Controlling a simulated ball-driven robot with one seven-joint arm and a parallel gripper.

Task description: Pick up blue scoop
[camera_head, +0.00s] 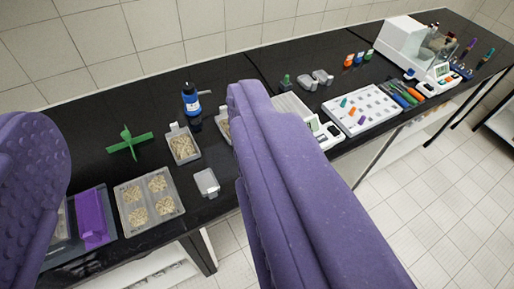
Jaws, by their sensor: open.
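My gripper (140,105) shows as two large purple ridged fingers, wide apart, with nothing held between them. It is above the black bench. I cannot pick out a blue scoop with certainty. Several small coloured tools (404,94), with green, orange and blue parts, lie beside the white tray (350,122) at the right, beyond the right finger. They are too small to tell apart. The right finger hides part of the bench's middle.
A dark bottle with a blue label (192,102), a green cross-shaped piece (128,145), a grain container (183,146) and a four-part grain tray (150,201) stand between the fingers. A white machine (405,45) stands at the far right. The bench's front edge is near.

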